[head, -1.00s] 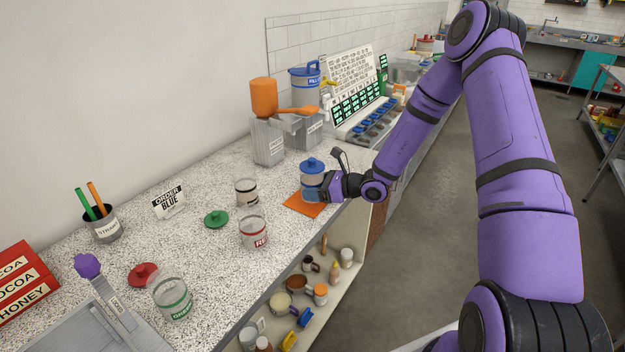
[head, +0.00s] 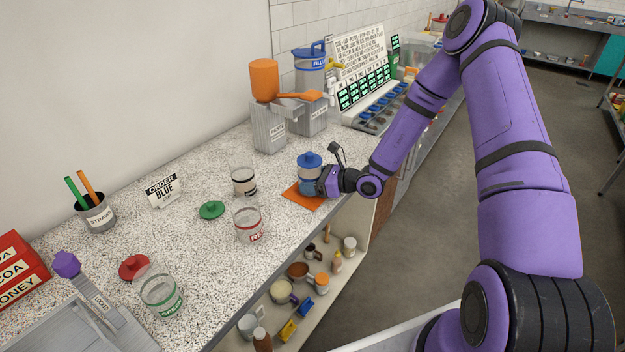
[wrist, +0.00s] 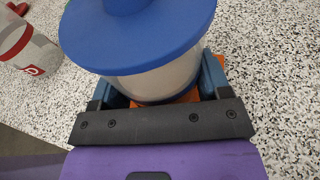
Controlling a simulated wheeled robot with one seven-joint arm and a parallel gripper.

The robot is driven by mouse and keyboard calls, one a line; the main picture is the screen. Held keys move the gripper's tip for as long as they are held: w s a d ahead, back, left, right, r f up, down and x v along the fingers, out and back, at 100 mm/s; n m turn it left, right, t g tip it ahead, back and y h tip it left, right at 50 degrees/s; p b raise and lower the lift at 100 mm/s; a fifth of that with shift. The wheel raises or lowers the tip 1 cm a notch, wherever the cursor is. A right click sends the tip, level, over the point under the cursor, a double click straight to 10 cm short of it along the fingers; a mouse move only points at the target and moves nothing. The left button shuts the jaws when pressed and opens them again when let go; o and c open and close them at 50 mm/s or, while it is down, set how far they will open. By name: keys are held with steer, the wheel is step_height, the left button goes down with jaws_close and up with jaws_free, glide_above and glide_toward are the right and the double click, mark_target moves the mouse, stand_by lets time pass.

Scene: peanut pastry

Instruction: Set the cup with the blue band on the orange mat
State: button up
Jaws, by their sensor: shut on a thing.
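The cup (head: 307,173) is whitish and see-through and wears a blue lid (head: 309,159). My gripper (head: 314,185) is shut on its sides, low on the body. The cup is upright over the orange mat (head: 298,200); I cannot tell if its base touches the mat. In the wrist view the blue lid (wrist: 140,35) covers much of the cup (wrist: 158,80), with a finger on each side and bits of orange mat (wrist: 190,97) below.
A red-marked cup (head: 248,224), a black-marked cup (head: 243,181) and a green lid (head: 211,210) stand left of the mat. A green-marked cup (head: 160,292) and red lid (head: 134,267) are nearer. Grey dispensers (head: 270,130) stand behind. The counter edge is close on the right.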

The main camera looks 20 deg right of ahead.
steer(key=o, duration=1)
steer(key=shift+f, duration=0.1)
